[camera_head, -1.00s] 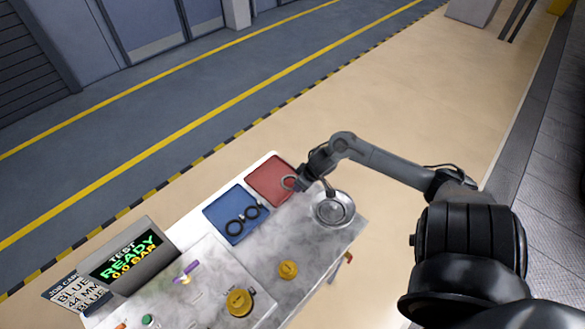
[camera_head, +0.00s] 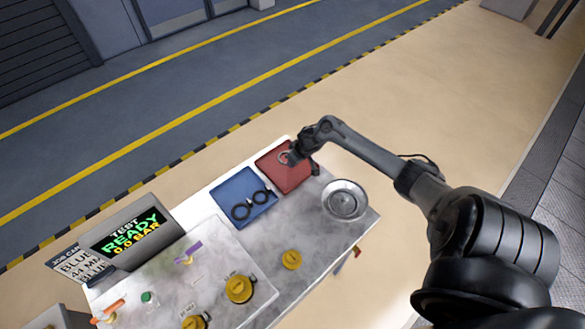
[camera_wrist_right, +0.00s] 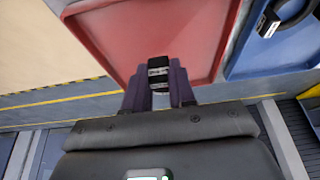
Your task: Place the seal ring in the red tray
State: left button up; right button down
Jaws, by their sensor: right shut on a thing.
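The red tray (camera_head: 291,179) lies at the far end of the table, and it fills the upper middle of the right wrist view (camera_wrist_right: 150,30). My right gripper (camera_head: 292,156) is over the tray in the head view. In the right wrist view, a dark piece with a white printed label (camera_wrist_right: 158,72) sits between the fingers, and the rest of the ring is hidden. How high the ring is above the tray floor I cannot tell. My left gripper is out of view.
A round metal dish (camera_head: 345,199) stands to the right. Yellow caps (camera_head: 291,260), a purple-topped item (camera_head: 187,252) and a display (camera_head: 128,237) are nearer. Some marble surface is clear.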

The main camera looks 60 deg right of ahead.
aim_at(293, 172)
jog(key=shift+w+d+f, duration=0.1)
jog(key=shift+w+f, duration=0.15)
jog(key=shift+w, duration=0.2)
notch_tip(293, 172, down, 4)
jog(key=shift+r+b, duration=0.25)
jog(key=shift+b, duration=0.15)
jog(key=shift+f, duration=0.25)
jog(key=shift+f, duration=0.15)
jog(key=c, duration=0.9)
grip_release()
jog(key=shift+c, duration=0.2)
